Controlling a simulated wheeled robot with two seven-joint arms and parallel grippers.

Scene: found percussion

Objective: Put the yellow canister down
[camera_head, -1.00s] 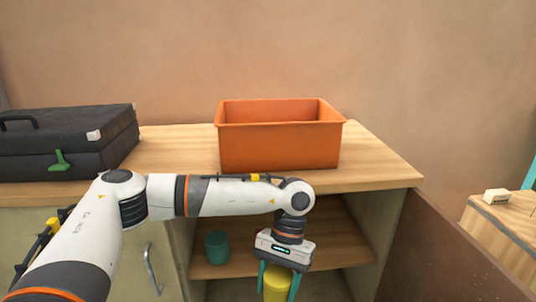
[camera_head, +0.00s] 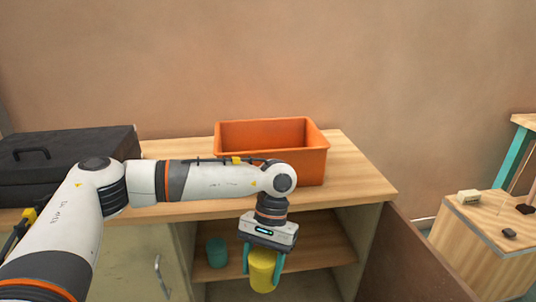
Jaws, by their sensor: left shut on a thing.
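The yellow canister (camera_head: 262,272) is upright between the teal fingers of my left gripper (camera_head: 263,264), at the lower middle of the head view. The gripper points down and is shut on it. The canister is in front of the open shelf (camera_head: 318,240) below the counter. Whether its base touches anything cannot be told. My right gripper is not in view.
An orange bin (camera_head: 310,160) stands on the wooden counter (camera_head: 355,180). A black case (camera_head: 60,150) lies at the counter's left. A teal cup (camera_head: 216,252) stands on the shelf, left of the canister. A brown panel (camera_head: 405,262) rises at the right, with a wooden box (camera_head: 470,250) beyond it.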

